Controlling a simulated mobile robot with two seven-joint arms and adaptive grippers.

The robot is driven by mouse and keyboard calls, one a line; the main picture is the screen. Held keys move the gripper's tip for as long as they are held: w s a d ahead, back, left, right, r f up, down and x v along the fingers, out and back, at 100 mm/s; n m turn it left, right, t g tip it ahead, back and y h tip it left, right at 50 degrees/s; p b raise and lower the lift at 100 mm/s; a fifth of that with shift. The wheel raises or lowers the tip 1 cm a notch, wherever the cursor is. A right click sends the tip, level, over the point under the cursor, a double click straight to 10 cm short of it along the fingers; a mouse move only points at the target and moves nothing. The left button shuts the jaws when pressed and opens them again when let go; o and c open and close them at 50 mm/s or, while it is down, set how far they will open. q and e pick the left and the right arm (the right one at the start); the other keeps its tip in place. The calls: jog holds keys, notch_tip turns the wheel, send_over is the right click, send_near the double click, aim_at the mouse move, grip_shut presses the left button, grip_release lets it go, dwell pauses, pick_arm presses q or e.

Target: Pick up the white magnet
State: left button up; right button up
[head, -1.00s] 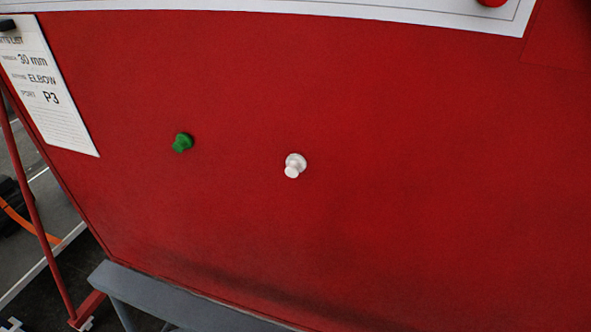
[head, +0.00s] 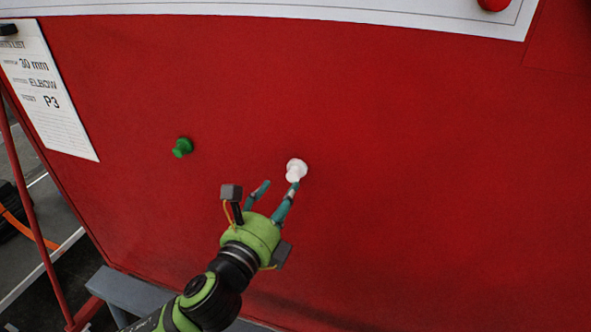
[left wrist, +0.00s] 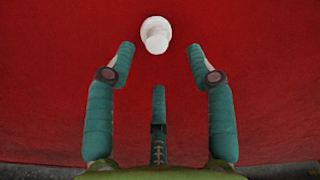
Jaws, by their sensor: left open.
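In the left wrist view the white magnet (left wrist: 156,35) shows beyond the fingertips, near the top and centre. My left gripper (head: 280,187) is open and empty, just below and left of the magnet in the head view. In the left wrist view its fingers (left wrist: 160,60) are spread to either side, short of the magnet. My right gripper is out of view.
A green magnet (head: 182,147) sits on the red board (head: 430,190) to the left. A paper sheet (head: 48,100) hangs at the left edge, and a white sheet (head: 300,12) with a red magnet (head: 494,4) spans the top. A grey ledge (head: 125,290) is below.

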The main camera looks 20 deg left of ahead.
aim_at(293, 179)
pick_arm(q)
jog(key=w+p, duration=0.1)
jog(key=w, duration=0.4)
jog(key=shift+w+d+f+p, duration=0.2)
jog(key=shift+w+p, duration=0.05)
jog(key=shift+p, duration=0.1)
jog(key=shift+w+f, duration=0.15)
jog(key=shift+w, duration=0.2)
jog(key=shift+c, duration=0.4)
jog(key=shift+s, duration=0.1)
grip_shut()
